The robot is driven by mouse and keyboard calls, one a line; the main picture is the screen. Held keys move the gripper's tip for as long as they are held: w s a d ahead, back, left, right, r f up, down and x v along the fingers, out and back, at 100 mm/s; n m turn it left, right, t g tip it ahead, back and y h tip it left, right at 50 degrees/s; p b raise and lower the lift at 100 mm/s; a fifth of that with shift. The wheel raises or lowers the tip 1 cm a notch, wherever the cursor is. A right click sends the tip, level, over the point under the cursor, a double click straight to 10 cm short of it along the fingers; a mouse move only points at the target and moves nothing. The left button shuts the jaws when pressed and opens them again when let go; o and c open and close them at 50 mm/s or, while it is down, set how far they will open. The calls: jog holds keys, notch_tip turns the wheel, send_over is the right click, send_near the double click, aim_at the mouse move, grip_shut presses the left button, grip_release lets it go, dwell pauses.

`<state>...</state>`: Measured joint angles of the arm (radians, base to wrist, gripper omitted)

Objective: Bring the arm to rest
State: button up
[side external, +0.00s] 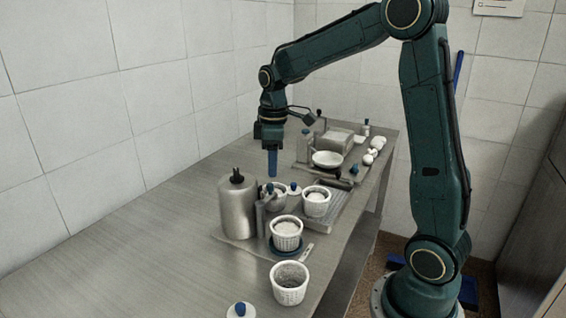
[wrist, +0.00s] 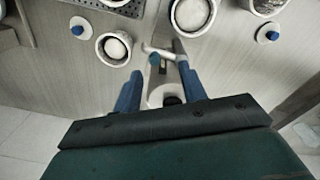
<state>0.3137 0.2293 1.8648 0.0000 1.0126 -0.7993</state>
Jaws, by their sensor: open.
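My gripper (side external: 272,174) hangs from the arm with its blue fingers pointing down, above the back of the group of baskets and near the steel canister (side external: 237,212). In the wrist view its two blue fingers (wrist: 160,72) are spread apart with nothing gripped. A white perforated basket with white content (side external: 287,243) stands on a dark blue disc. Another basket (side external: 290,295) with greyish content stands nearer the front. A third basket (side external: 316,208) with white content stands to the right, at a ribbed grey tray. Baskets also show in the wrist view (wrist: 101,57).
A blue-knobbed lid (side external: 241,310) lies at the front. A white bowl (side external: 327,160), a grey box (side external: 337,139) and several small white round things (side external: 375,150) stand farther back. The left side of the metal table (side external: 150,260) is clear. A tiled wall runs behind it.

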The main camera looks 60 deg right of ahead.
jog(key=s+a+r+m+t, duration=0.2)
jog(key=s+a, duration=0.4)
jog(key=s, duration=0.4)
jog(key=s+a+r+m+t, duration=0.3)
jog(key=s+a, duration=0.3)
jog(key=s, duration=0.4)
jog(key=shift+s+a+r+m, duration=0.25)
jog(key=shift+s+r+m, duration=0.05)
jog(key=shift+r, duration=0.45)
